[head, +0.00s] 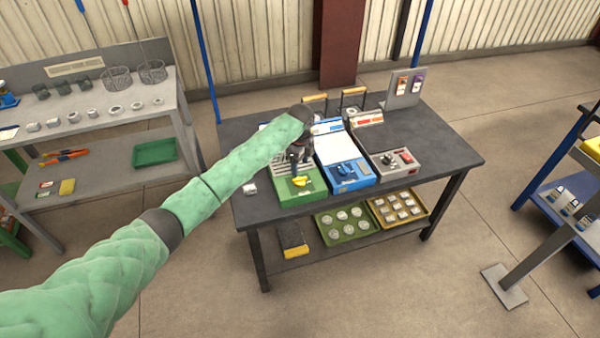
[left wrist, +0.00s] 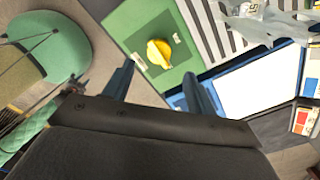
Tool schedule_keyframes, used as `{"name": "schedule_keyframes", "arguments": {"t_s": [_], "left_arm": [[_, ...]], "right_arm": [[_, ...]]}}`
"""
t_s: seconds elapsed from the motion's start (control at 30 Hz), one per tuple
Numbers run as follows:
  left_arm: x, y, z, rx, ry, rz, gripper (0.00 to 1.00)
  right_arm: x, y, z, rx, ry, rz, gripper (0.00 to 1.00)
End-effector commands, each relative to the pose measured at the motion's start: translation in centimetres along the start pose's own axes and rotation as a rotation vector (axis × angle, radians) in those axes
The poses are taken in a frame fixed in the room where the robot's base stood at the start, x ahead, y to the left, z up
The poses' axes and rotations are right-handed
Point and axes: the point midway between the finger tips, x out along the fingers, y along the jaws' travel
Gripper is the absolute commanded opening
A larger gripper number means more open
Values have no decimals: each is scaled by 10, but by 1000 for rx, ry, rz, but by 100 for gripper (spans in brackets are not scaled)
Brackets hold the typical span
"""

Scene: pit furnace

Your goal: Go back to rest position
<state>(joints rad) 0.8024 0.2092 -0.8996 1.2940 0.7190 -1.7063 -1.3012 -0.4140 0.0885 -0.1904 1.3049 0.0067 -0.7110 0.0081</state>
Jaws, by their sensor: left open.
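My left arm, in a quilted green sleeve, reaches across the head view to the dark workbench (head: 430,135). My left gripper (head: 300,168) is over the green-fronted device (head: 296,193), close to its yellow knob (head: 302,181). In the left wrist view the two blue-grey fingers (left wrist: 158,88) stand apart with nothing between them. The yellow knob (left wrist: 159,53) on its green panel lies beyond the fingertips, and I see no contact. My right gripper is not in view.
A blue device (head: 346,176) and a grey control box (head: 396,162) stand right of the green device. A grey table (head: 95,120) with wire baskets is at left, a rack (head: 570,190) at right. Floor between is clear.

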Motion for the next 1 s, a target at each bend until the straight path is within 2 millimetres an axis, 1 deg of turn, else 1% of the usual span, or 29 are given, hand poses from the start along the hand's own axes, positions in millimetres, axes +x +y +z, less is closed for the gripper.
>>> {"name": "schedule_keyframes", "arguments": {"t_s": [0.2, 0.57, 0.67, 0.77, 0.87, 1.0], "left_arm": [[-6, 0, 0, 0, 0, 0, 57], [-6, 0, 0, 0, 0, 0, 57], [-4, 2, -2, -5, 4, -2, 57], [5, 11, -12, -26, 18, -8, 57], [18, 26, -29, -69, 42, -22, 57], [36, 53, -54, -157, 82, -48, 57]], "right_arm": [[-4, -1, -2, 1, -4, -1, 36], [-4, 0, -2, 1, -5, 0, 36], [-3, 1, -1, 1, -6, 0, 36], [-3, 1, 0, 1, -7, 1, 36], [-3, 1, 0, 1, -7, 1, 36], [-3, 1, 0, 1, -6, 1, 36]]}}
